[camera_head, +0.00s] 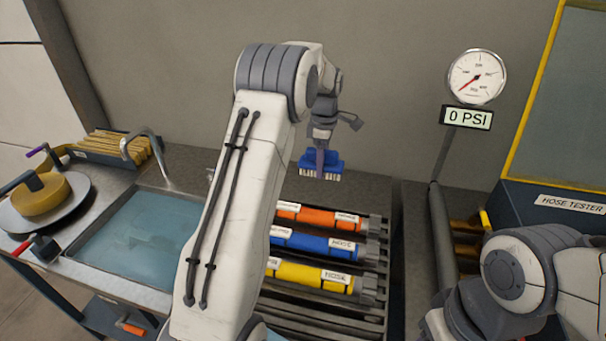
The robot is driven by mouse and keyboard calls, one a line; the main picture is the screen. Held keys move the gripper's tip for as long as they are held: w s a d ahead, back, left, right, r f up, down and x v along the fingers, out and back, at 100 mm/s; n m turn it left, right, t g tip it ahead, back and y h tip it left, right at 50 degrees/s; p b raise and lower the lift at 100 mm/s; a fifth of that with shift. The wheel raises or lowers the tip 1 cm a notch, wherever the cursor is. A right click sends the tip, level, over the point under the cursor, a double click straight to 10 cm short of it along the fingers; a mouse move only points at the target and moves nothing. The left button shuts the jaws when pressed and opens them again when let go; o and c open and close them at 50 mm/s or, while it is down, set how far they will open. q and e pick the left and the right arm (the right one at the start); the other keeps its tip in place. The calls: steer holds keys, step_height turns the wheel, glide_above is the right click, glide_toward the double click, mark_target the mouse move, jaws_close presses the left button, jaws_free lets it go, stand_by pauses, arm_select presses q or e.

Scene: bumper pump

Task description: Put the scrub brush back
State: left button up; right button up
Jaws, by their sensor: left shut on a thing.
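My left arm hides part of the sink and rack. My right arm comes in at the lower right; its gripper fingers are not visible.
A rack (372,255) holds orange, blue and yellow hoses. Left are a water-filled sink (135,240), a faucet (150,150), a tray of tan strips (112,147) and a round plate (45,205). Right are a gauge (476,77) reading 0 PSI and a hose tester (560,205).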

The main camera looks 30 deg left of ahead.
arm_select(q)
steer(key=shift+w, duration=0.3)
steer(key=p, duration=0.3)
glide_above(297, 182)
steer(key=f, duration=0.6)
steer(key=shift+d+f, duration=0.15)
steer(key=shift+d, duration=0.15)
steer(key=shift+w+a+f, duration=0.1)
steer(key=shift+a+f, duration=0.25)
steer(key=shift+a, duration=0.05)
step_height(297, 182, down, 4)
steer(key=shift+r+p, duration=0.15)
steer(key=shift+p, duration=0.8)
steer(key=shift+f, duration=0.3)
steer(key=o, duration=1.3)
